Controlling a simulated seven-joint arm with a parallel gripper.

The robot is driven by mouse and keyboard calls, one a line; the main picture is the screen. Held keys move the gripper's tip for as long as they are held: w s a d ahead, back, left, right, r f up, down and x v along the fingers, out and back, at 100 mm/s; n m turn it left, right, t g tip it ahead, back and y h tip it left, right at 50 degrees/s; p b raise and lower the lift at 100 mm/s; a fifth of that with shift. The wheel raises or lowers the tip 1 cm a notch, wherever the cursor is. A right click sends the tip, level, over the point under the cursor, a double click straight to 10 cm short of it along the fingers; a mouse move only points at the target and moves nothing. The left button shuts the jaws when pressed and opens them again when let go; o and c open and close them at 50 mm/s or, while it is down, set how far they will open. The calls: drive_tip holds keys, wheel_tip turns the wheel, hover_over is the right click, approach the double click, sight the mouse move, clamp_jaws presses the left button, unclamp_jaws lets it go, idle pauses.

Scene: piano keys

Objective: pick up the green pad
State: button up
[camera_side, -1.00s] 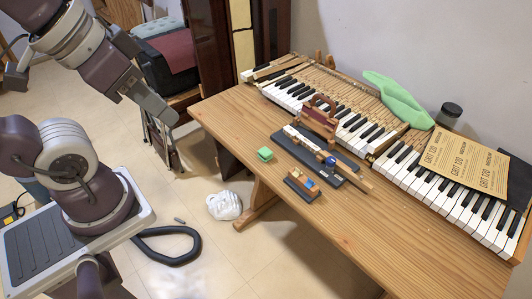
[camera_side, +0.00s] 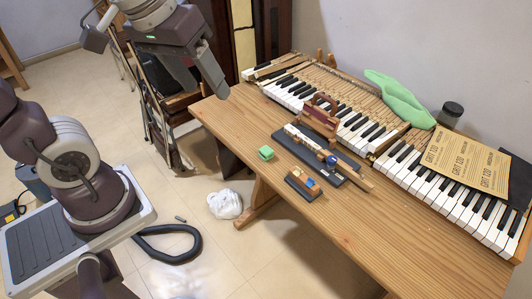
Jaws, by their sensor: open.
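The green pad (camera_side: 265,153) is a small light-green block lying on the wooden table, left of the dark tool base. My gripper (camera_side: 219,92) is open and empty. In the picture it hangs above and to the left of the pad, near the table's back left corner, well apart from the pad. Its fingers point down. The gap between the fingertips is hard to make out from this side.
The wooden table (camera_side: 355,212) has bare room in front of the pad. A dark base with a wooden tool (camera_side: 320,118) and a small wooden block with coloured pieces (camera_side: 302,183) stand nearby. Piano keys (camera_side: 430,185), sandpaper (camera_side: 466,160), a green cloth (camera_side: 400,97) and a jar (camera_side: 450,113) lie behind.

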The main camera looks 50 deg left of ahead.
drive_tip(key=w+a+f+n+g, duration=0.25)
drive_tip(key=w+f+n, duration=0.3)
drive_tip(key=w, duration=0.55)
drive_tip(key=n+g, duration=0.2)
drive_tip(key=n, duration=0.5)
approach(266, 150)
drive_tip(key=shift+s+d+f, duration=0.15)
drive_tip(key=shift+n, duration=0.55)
drive_tip(key=f, duration=0.9)
drive_tip(key=shift+a+f, duration=0.2)
clamp_jaws()
